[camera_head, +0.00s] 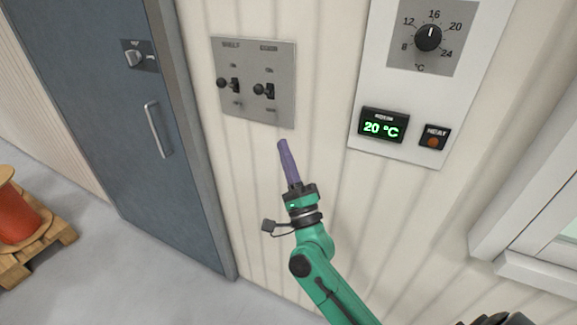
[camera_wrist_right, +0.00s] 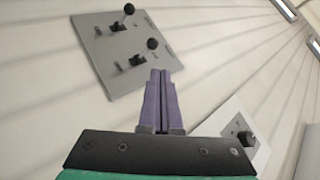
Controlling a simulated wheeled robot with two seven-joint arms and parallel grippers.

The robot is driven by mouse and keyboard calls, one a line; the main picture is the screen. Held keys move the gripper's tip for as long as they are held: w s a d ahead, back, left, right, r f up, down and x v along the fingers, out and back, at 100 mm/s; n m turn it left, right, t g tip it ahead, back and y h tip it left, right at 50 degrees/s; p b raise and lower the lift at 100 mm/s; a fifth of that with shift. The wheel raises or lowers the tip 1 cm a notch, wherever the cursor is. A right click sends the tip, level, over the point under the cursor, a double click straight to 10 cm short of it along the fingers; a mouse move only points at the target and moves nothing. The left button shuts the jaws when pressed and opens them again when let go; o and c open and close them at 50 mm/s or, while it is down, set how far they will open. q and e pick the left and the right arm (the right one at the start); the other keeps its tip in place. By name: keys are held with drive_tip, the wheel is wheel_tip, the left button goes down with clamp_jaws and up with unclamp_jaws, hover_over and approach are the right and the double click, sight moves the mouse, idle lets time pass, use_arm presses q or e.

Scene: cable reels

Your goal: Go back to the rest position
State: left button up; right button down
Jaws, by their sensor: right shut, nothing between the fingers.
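My right gripper (camera_head: 283,145) has purple fingers and a green arm that reaches up from the bottom of the head view. Its fingers are shut with nothing between them. The fingertips are just below the grey switch plate (camera_head: 253,82), which has two black-knobbed toggle levers. In the right wrist view the shut fingers (camera_wrist_right: 158,75) point toward the same switch plate (camera_wrist_right: 103,62), and no contact shows. My left gripper is not in either view.
A thermostat panel (camera_head: 359,154) with a dial (camera_head: 428,38) and a green 20 °C display (camera_head: 382,126) is on the wall to the right. A blue-grey door (camera_head: 95,75) is on the left. An orange reel (camera_head: 16,217) stands on a pallet (camera_head: 62,232). A window frame (camera_head: 507,205) is at the right.

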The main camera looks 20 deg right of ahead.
drive_tip(key=s+f+n+g+y, duration=0.2)
drive_tip(key=f+n+g, duration=0.45)
drive_tip(key=f, duration=1.35)
drive_tip(key=s+f+n+g+y, duration=0.1)
drive_tip(key=f+n+g, duration=0.5)
drive_tip(key=f, duration=1.5)
drive_tip(key=s+d+f+n+g+h, duration=0.1)
drive_tip(key=s+f+n+g, duration=0.2)
drive_tip(key=s+f, duration=0.55)
drive_tip(key=s+d+f+n+g, duration=0.2)
drive_tip(key=s+f+g, duration=0.1)
drive_tip(key=s+f, duration=0.5)
drive_tip(key=s+d+f+n+g, duration=0.1)
drive_tip(key=s+f, duration=0.4)
drive_tip(key=s, duration=0.5)
drive_tip(key=s+d+f+n+g+h, duration=0.1)
drive_tip(key=s+f+n+g, duration=0.3)
drive_tip(key=s, duration=0.6)
drive_tip(key=shift+s+d+f+g+h, duration=0.35)
drive_tip(key=shift+d+g, duration=0.2)
drive_tip(key=shift+g, duration=0.2)
